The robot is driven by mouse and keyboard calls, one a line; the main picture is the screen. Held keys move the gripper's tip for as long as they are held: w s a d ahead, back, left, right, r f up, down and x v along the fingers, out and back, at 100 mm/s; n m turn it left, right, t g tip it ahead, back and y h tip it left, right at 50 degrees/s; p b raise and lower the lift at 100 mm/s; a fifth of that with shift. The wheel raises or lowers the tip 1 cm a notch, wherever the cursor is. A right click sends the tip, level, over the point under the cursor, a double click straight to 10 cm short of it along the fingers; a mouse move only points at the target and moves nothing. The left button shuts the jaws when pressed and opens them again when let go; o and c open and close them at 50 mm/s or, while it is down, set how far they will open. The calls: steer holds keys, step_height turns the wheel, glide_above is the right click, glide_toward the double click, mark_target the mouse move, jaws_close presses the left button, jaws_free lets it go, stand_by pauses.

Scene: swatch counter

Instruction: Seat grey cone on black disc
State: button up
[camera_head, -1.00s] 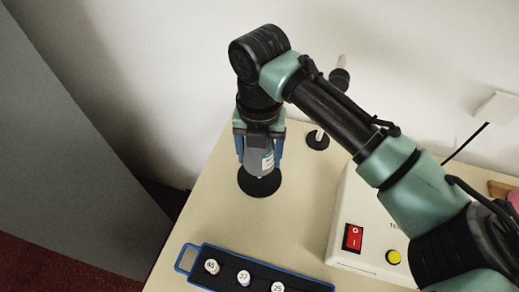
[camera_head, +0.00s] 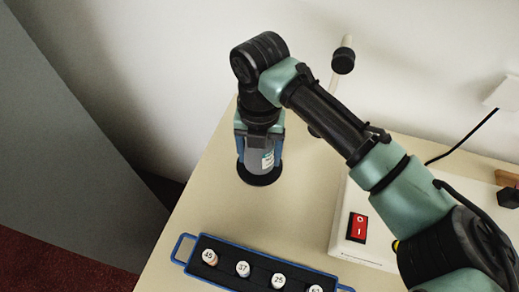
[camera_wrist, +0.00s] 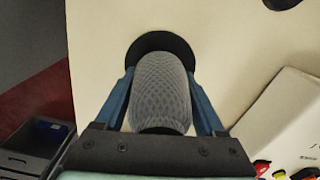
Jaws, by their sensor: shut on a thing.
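The grey cone (camera_head: 259,160) is upright between the fingers of my gripper (camera_head: 260,150), with a pale label on its side. In the wrist view the cone (camera_wrist: 162,92) shows a grey mesh pattern, and my gripper (camera_wrist: 161,76) is shut on it with a blue finger on each side. The black disc (camera_head: 247,178) lies flat on the counter under the cone, its dark rim showing around the cone's bottom. In the wrist view the disc (camera_wrist: 160,40) shows beyond the cone. I cannot tell whether the cone's bottom touches the disc.
A blue-edged tray (camera_head: 182,250) with several numbered vials stands on the counter in front. A white box (camera_head: 343,247) with a red switch (camera_head: 357,228) is at right. A pale post with a black knob (camera_head: 343,60) rises behind my arm. The counter's left edge is close to the disc.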

stand_by(0.4)
steer(key=o, duration=1.4)
steer(key=shift+o, duration=0.2)
step_height(320, 180, up, 13)
steer(key=shift+f+p, duration=0.1)
steer(key=shift+p, duration=0.3)
